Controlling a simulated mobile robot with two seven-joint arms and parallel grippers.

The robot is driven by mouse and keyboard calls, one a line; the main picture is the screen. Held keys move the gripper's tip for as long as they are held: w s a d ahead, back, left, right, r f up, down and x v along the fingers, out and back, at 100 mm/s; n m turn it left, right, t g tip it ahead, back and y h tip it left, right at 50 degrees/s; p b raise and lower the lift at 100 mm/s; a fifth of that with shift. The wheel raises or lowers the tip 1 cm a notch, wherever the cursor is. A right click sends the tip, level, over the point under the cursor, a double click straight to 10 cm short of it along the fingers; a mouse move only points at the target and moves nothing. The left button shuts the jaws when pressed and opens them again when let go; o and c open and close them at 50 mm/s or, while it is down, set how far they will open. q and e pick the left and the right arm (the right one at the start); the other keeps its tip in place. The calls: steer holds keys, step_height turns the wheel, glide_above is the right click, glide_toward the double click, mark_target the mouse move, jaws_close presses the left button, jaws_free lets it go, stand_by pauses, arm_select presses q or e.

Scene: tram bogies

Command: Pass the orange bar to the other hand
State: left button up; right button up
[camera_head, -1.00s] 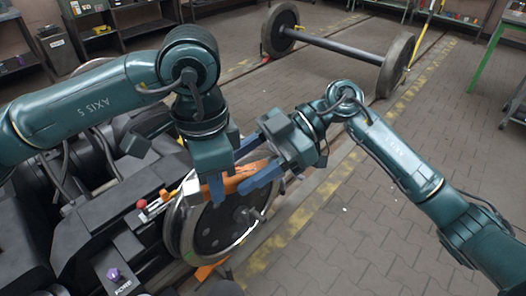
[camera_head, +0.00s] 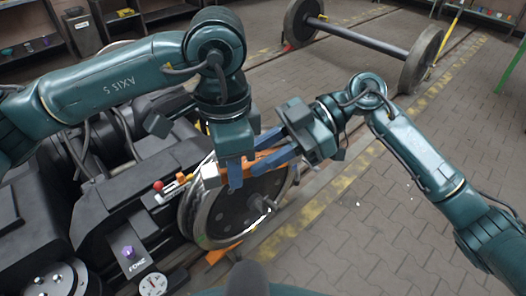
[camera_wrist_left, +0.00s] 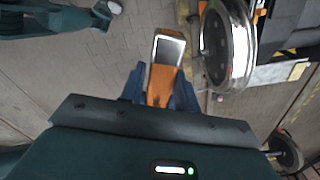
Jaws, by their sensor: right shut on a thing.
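The orange bar (camera_head: 268,160) has a pale grey end piece (camera_head: 209,174) and lies roughly level above the wheel. My right gripper (camera_head: 262,156) is shut on it, with its blue fingers running along the bar. My left gripper (camera_head: 235,174) points down at the bar, near the grey end. In the left wrist view, the bar (camera_wrist_left: 160,88) lies between its two blue fingers (camera_wrist_left: 159,92), which look spread around it, with the grey end (camera_wrist_left: 170,50) beyond them. The right gripper's hold is hidden in that view.
A dark bogie (camera_head: 120,190) with a large wheel (camera_head: 235,215) stands below and left of the grippers. A loose wheelset (camera_head: 365,45) is at the back. Shelves (camera_head: 120,20) line the far wall. The paved floor (camera_head: 390,220) at right is clear.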

arm_select(q)
steer(key=o, duration=0.5)
